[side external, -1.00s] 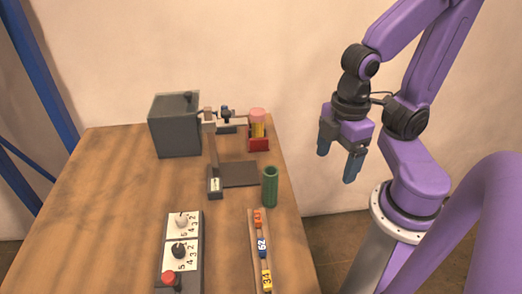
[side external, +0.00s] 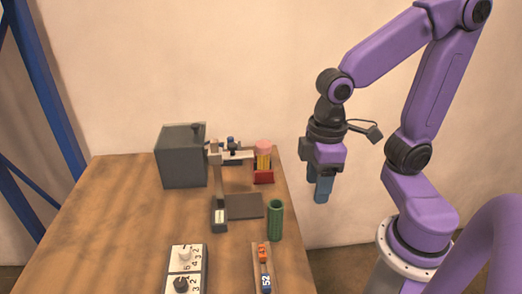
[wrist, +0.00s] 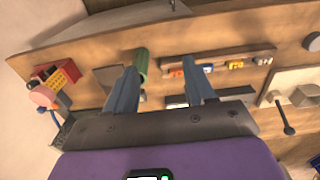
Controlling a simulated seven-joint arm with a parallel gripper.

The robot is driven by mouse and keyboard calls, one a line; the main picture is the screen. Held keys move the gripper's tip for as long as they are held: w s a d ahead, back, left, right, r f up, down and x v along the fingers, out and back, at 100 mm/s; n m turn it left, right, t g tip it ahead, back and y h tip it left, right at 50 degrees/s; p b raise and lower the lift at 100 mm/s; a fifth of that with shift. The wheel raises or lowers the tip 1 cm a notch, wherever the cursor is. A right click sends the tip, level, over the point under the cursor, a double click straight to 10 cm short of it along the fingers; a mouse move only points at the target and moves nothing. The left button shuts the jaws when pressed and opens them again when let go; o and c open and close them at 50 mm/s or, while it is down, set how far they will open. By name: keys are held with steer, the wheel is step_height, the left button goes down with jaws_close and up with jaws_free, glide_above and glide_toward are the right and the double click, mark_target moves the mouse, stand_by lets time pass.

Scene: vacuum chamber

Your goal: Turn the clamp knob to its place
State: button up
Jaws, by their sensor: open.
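My gripper (side external: 321,190) hangs pointing down, right of the stand and beyond the table's right edge, apart from everything. In the wrist view my gripper (wrist: 161,88) has its two fingers spread with nothing held between them. I cannot clearly pick out the knob there.
A green tube (side external: 276,221), a rail of numbered tags (side external: 256,262) and a dial panel (side external: 200,262) are nearer. The table's left is clear.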

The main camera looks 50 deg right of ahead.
steer(key=w+d+r+m, duration=0.1)
steer(key=w+m, duration=0.3)
steer(key=w, duration=0.3)
steer(key=w+d+m, duration=0.1)
steer(key=w+m, duration=0.3)
steer(key=w, duration=0.3)
steer(key=w+d+r+m, duration=0.1)
steer(key=w+d+m, duration=0.1)
steer(key=w+m, duration=0.3)
steer(key=shift+w+r, duration=0.2)
steer(key=shift+w, duration=0.3)
steer(key=shift+w+r, duration=0.15)
steer(key=shift+w, duration=0.35)
steer(key=w+d+f+m, duration=0.1)
steer(key=w+d+m, duration=0.5)
steer(key=d, duration=0.3)
steer(key=w+d+m, duration=0.6)
steer(key=d, duration=0.3)
step_height(320, 180, down, 17)
steer(key=shift+d+f, duration=0.1)
jaws_close()
